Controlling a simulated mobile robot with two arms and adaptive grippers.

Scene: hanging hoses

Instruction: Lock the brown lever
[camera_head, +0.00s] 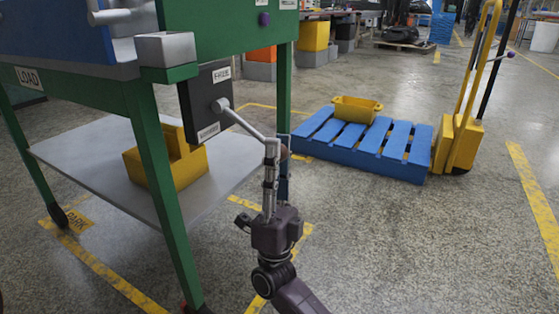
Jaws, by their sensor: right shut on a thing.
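The lever (243,123) is a grey metal rod on a black box (197,104) at the corner of a green-framed workbench. It slopes down and to the right from its round pivot. A brownish knob partly shows at its far end, behind my fingers. The box has one white label above the pivot and another below it; their small text is hard to read. My right gripper (273,150) reaches up from below and is shut on the lever's end. The fingers hide most of the knob. My left gripper is not in view.
The green bench leg (157,190) and a grey lower shelf (95,165) with a yellow bin (176,168) stand left of my arm. A blue pallet (365,142) with a yellow bin (356,109) and a yellow pallet truck (461,135) stand behind. Floor at right is clear.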

